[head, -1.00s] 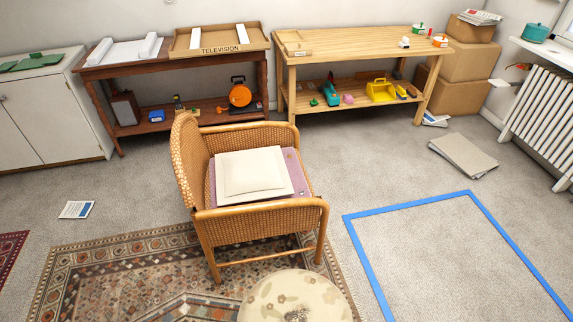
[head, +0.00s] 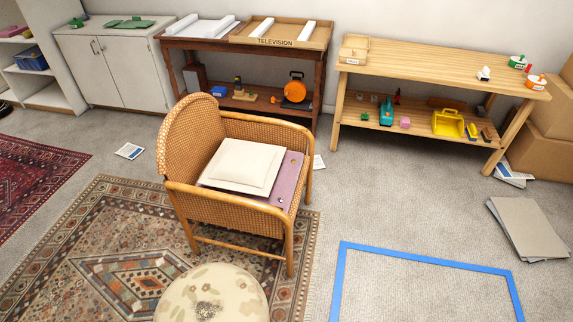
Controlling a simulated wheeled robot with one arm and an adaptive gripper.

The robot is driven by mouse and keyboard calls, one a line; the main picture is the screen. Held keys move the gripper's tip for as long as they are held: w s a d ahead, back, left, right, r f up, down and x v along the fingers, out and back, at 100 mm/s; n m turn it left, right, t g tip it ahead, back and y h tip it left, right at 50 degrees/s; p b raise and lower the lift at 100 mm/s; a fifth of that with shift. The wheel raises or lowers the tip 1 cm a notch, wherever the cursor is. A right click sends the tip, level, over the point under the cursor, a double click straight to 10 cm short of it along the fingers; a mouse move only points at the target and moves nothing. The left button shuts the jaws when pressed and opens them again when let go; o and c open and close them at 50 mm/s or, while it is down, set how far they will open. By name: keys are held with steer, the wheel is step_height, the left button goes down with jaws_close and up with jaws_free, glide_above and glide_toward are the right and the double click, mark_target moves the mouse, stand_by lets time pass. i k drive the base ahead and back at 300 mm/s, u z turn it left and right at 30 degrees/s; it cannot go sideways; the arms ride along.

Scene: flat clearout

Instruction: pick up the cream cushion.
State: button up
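The cream cushion (head: 243,167) lies flat on the seat of a wicker armchair (head: 250,215) in the head view. It looks square, with a raised middle. A purple cushion or pad (head: 287,183) shows under it, sticking out on the right side. The chair's woven back is at the left and its arms rise on the near and far sides of the seat. My gripper is not in view.
A round flowered pouf (head: 205,295) stands just in front of the chair on a patterned rug (head: 85,230). A blue tape outline (head: 425,259) marks the carpet at right. Flat cardboard (head: 527,228) lies beyond it. A dark table (head: 240,70) and a wooden bench (head: 430,65) line the wall.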

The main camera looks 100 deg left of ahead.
mark_target(252, 168)
steer(key=i, duration=0.55)
steer(key=u, duration=3.1)
steer(key=i, duration=1.9)
steer(key=u, duration=2.15)
